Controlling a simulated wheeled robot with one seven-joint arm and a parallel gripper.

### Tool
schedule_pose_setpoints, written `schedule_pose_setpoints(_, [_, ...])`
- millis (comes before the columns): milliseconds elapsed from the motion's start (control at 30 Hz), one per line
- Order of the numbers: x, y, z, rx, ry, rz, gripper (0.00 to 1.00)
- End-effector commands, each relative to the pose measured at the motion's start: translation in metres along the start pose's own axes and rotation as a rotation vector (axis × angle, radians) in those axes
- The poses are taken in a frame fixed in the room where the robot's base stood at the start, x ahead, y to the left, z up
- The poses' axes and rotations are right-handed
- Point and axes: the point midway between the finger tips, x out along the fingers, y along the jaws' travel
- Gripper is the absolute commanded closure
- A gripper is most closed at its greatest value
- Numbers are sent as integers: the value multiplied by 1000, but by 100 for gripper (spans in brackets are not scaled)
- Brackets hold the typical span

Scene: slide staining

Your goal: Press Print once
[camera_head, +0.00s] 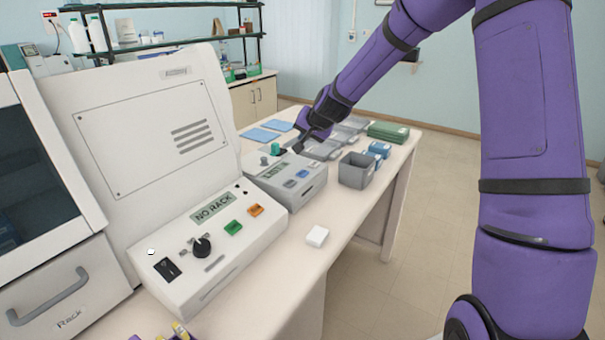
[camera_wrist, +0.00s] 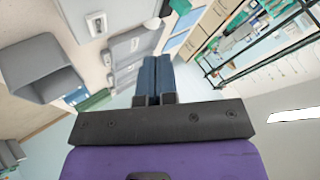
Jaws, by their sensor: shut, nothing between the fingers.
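The grey-white device with a small display (camera_head: 272,172) stands on the bench in the head view, with blue and grey buttons (camera_head: 302,174) on its sloped front. The button lettering is too small to read, so I cannot tell which is Print. A green knob-like part (camera_head: 275,149) sits on its top. My gripper (camera_head: 298,147) is shut and empty, near the back right of this device and above the bench. In the wrist view my two blue-grey fingers (camera_wrist: 155,75) are together. I cannot tell whether they touch anything.
A larger console (camera_head: 215,245) reading "NO RACK" has a black knob, green and orange buttons. A grey bin (camera_head: 356,170), blue boxes (camera_head: 380,149), a green box (camera_head: 388,132) and grey trays (camera_head: 320,149) stand beyond.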

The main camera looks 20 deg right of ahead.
Motion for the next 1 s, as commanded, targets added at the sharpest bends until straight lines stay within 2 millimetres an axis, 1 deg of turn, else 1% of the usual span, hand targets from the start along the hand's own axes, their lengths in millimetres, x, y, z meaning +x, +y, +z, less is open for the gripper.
schedule_pose_setpoints(300, [0,0,0,0,0,0,100])
schedule_pose_setpoints(433, [4,3,3,0,-1,1,100])
schedule_pose_setpoints(567, [13,10,9,0,-2,2,100])
schedule_pose_setpoints(1000, [50,36,36,0,-3,1,100])
